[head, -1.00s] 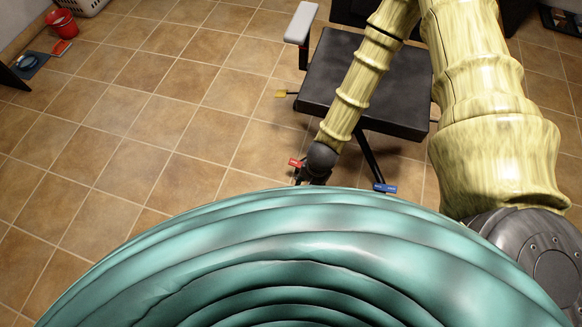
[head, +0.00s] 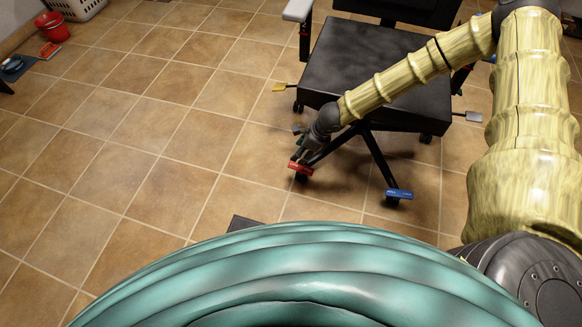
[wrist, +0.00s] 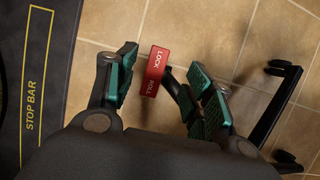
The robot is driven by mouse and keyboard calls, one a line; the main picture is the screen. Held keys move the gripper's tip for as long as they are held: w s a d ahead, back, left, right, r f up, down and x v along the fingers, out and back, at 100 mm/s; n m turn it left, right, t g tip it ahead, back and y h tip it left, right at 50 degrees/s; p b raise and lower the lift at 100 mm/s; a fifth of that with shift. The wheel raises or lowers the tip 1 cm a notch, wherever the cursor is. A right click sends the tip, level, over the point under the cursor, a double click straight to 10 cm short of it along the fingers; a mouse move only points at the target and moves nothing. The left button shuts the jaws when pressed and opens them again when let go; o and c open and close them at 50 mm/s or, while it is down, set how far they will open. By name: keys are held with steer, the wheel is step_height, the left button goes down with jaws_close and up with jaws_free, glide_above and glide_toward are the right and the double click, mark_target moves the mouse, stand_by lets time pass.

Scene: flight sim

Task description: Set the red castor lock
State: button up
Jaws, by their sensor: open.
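The red castor lock (head: 301,168) is a small tab at the near left foot of a black office chair (head: 360,70). In the wrist view the red tab (wrist: 155,71) reads "LOCK" and "ROLL" and shows between my fingers. My gripper (head: 303,150) is low beside that foot, just behind the tab in the head view. It also shows in the wrist view (wrist: 160,88), with its teal-padded fingers spread apart. The tab appears nearer the left finger; I cannot tell whether either finger touches it.
A blue castor tab (head: 398,194), a yellow one (head: 283,87) and a grey one (head: 472,116) sit on other chair feet. A dark strip marked "STOP BAR" (wrist: 36,95) lies at the left. Open tiled floor (head: 130,140) spreads left of the chair.

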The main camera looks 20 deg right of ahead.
mark_target(290, 164)
steer(key=b+x, duration=0.4)
steer(key=x, duration=0.6)
steer(key=shift+w+a+f+b, duration=0.1)
steer(key=shift+w+f+b, duration=0.1)
steer(key=shift+f+b, duration=0.15)
steer(key=shift+c, duration=0.2)
steer(key=c, duration=1)
